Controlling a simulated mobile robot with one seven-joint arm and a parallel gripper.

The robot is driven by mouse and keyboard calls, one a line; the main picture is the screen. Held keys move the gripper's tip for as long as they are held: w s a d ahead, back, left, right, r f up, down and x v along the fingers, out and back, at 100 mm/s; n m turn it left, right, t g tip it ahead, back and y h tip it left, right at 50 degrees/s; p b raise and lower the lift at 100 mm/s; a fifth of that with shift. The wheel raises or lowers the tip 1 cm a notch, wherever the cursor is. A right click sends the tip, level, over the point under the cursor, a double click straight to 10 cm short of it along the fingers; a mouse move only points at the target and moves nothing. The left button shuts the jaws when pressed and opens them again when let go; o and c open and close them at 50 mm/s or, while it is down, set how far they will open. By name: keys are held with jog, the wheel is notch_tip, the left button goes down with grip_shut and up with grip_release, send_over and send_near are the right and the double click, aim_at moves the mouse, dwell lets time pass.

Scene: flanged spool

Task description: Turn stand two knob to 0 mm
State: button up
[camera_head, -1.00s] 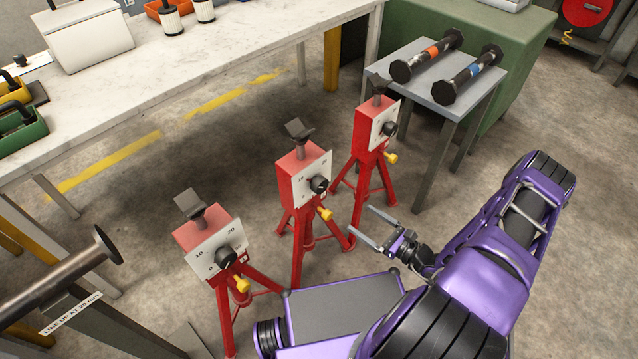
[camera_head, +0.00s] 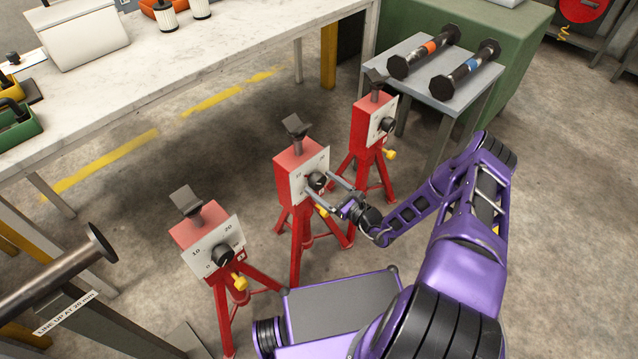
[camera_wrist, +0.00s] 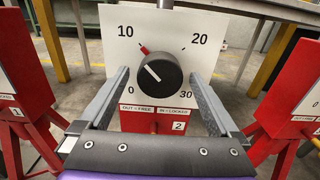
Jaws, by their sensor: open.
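Stand two (camera_head: 296,178) is the middle red tripod stand, and its "2" label shows in the wrist view. Its black knob (camera_wrist: 157,75) sits on a white plate (camera_wrist: 185,22) marked 0, 10, 20 and 30. The knob's white line points up and left, toward the side of the red mark near 10. My gripper (camera_wrist: 158,77) is open, with one finger on each side of the knob and a visible gap to it. In the head view, my gripper (camera_head: 321,184) is at the front of stand two and partly covers the knob (camera_head: 317,180).
Similar red stands are at left (camera_head: 205,245) and at right (camera_head: 372,125), close beside my arm. A long workbench (camera_head: 190,80) runs along the back. Yellow handles stick out below the knobs.

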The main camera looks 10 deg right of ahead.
jog(key=shift+x, duration=0.85)
jog(key=shift+c, duration=0.3)
jog(key=c, duration=1.3)
